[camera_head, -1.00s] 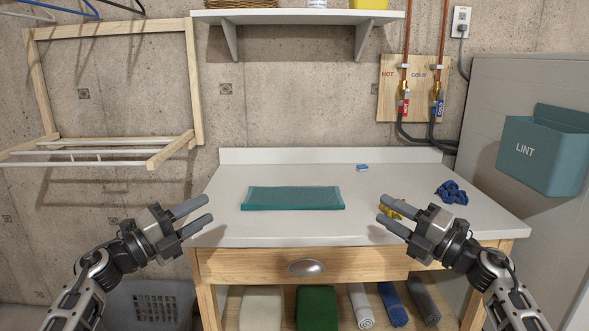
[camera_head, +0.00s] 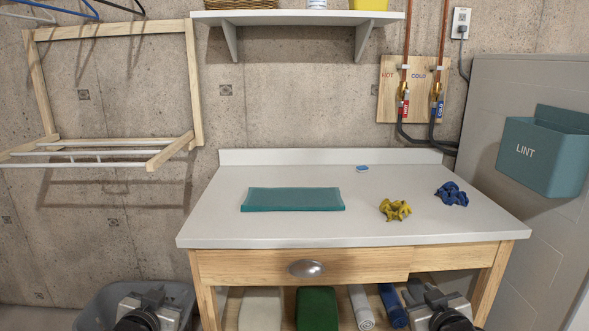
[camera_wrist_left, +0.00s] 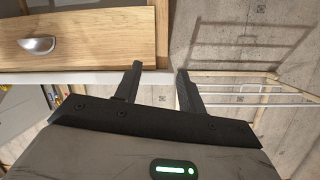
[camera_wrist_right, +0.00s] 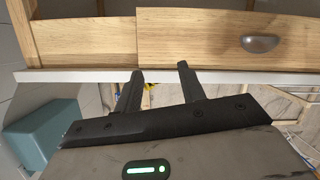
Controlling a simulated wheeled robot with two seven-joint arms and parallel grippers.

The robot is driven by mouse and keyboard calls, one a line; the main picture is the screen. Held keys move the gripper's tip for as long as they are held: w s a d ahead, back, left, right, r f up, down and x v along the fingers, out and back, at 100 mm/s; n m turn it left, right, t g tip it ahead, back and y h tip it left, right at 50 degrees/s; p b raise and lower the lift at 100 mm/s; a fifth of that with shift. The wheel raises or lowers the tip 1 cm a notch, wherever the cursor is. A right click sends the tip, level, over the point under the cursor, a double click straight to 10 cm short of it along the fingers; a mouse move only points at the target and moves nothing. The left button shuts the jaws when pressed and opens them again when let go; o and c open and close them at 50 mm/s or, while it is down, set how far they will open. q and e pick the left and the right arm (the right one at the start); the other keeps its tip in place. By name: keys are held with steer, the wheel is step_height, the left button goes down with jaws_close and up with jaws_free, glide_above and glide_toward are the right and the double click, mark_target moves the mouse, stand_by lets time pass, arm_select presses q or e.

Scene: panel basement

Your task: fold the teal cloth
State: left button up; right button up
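The teal cloth (camera_head: 293,199) lies on the white tabletop, left of the middle, as a flat, neat rectangle with a layered front edge. Neither gripper is near it. My left gripper (camera_wrist_left: 157,80) is open and empty in the left wrist view; in the head view only its back part (camera_head: 150,308) shows, low at the left. My right gripper (camera_wrist_right: 160,78) is open and empty in the right wrist view; in the head view its back part (camera_head: 440,310) is low at the right, below the table's front. The fingertips are hidden in the head view.
A crumpled yellow cloth (camera_head: 396,210) and a crumpled blue cloth (camera_head: 451,194) lie on the tabletop (camera_head: 300,232) at the right. A small blue-and-white item (camera_head: 362,168) lies near the back. The table has a drawer (camera_head: 306,268); a grey basket (camera_head: 98,312) stands at the lower left.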

arm_select(q)
steer(key=s+d+f+g+h, duration=0.1)
steer(key=s+d+f, duration=0.2)
steer(key=s, duration=0.6)
steer(key=s+d+f+g+h, duration=0.1)
steer(key=s+d+f, duration=0.2)
steer(key=s, duration=0.7)
steer(key=s+d+f+g+h, duration=0.1)
steer(key=s+d+f+g, duration=0.1)
steer(key=s+d, duration=0.5)
steer(key=s+f, duration=0.1)
steer(key=s, duration=0.2)
steer(key=shift+f+n, duration=0.4)
arm_select(e)
steer(key=s+a+f+g+y, duration=0.1)
steer(key=s+a+f, duration=0.2)
steer(key=s, duration=0.6)
steer(key=s+a+f+g+y, duration=0.1)
steer(key=s+a+f, duration=0.2)
steer(key=s, duration=0.7)
steer(key=s+a+f+g+y, duration=0.1)
steer(key=s+a+f+g, duration=0.1)
steer(key=s+a, duration=0.5)
steer(key=s+f, duration=0.1)
steer(key=s, duration=0.2)
steer(key=shift+f+m, duration=0.4)
arm_select(q)
steer(key=shift+d, duration=0.1)
arm_select(e)
steer(key=shift+a, duration=0.1)
